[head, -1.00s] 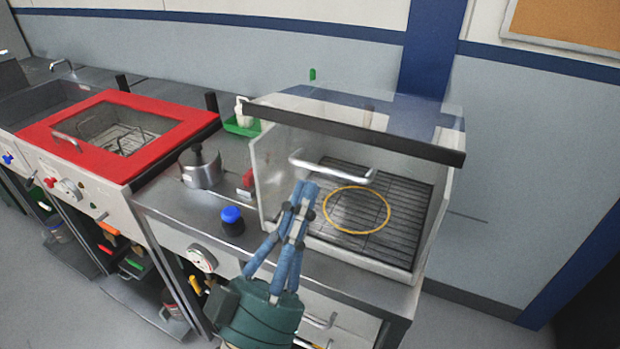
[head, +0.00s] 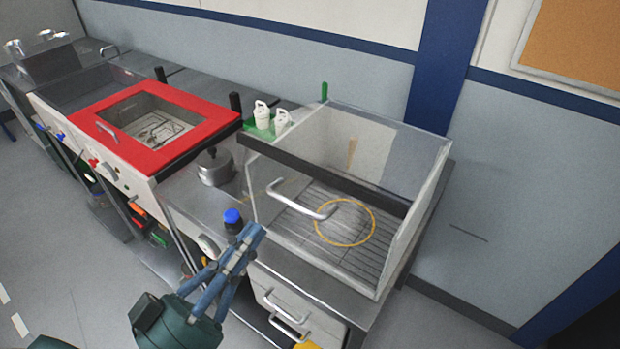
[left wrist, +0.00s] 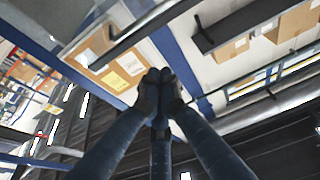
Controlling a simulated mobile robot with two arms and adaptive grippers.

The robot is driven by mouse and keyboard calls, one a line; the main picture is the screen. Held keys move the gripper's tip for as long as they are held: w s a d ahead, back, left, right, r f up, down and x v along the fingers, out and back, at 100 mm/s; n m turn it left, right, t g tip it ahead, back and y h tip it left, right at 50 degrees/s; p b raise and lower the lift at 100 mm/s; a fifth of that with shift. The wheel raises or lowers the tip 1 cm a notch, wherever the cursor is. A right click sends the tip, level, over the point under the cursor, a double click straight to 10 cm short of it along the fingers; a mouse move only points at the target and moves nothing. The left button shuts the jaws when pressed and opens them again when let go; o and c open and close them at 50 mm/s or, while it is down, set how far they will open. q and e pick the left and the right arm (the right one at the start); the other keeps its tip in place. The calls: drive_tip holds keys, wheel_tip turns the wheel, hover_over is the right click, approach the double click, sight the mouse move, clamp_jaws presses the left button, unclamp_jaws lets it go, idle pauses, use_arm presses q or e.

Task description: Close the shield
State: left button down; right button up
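The clear shield sits at the front of a box-shaped enclosure, with a dark bar (head: 325,177) along its upper edge and a silver handle (head: 298,202) below the bar. A wire rack and a yellow ring show through it. How far the shield is lowered is hard to tell. My left gripper (head: 250,240) is in front of the enclosure, below and left of the handle and apart from it. In the left wrist view its fingertips (left wrist: 158,84) meet with nothing visible between them.
A black bottle with a blue cap (head: 233,221) stands left of the enclosure, close to my left fingers. A metal kettle (head: 214,168) and a red-framed unit (head: 165,153) are farther left. Drawers with silver handles (head: 286,305) are below. The floor at left is clear.

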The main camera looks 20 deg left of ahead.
use_arm(q)
drive_tip(key=w+r, duration=0.1)
drive_tip(key=w, duration=0.2)
wheel_tip(320, 180, up, 2)
drive_tip(key=r+p, duration=0.1)
drive_tip(key=p, duration=0.3)
hover_over(284, 197)
drive_tip(key=s, duration=0.3)
drive_tip(key=f, duration=0.1)
drive_tip(key=d+f, duration=0.1)
drive_tip(key=f, duration=0.1)
drive_tip(key=shift+w+f, duration=0.1)
drive_tip(key=shift+f, duration=0.1)
use_arm(e)
drive_tip(key=shift+a+r, duration=1.8)
drive_tip(key=shift+a, duration=0.2)
use_arm(q)
wheel_tip(284, 197, down, 12)
drive_tip(key=t+b, duration=0.2)
drive_tip(key=b, duration=1.2)
drive_tip(key=shift+t+h, duration=0.3)
drive_tip(key=shift+h, duration=0.1)
use_arm(e)
wheel_tip(284, 197, down, 13)
drive_tip(key=d, duration=0.1)
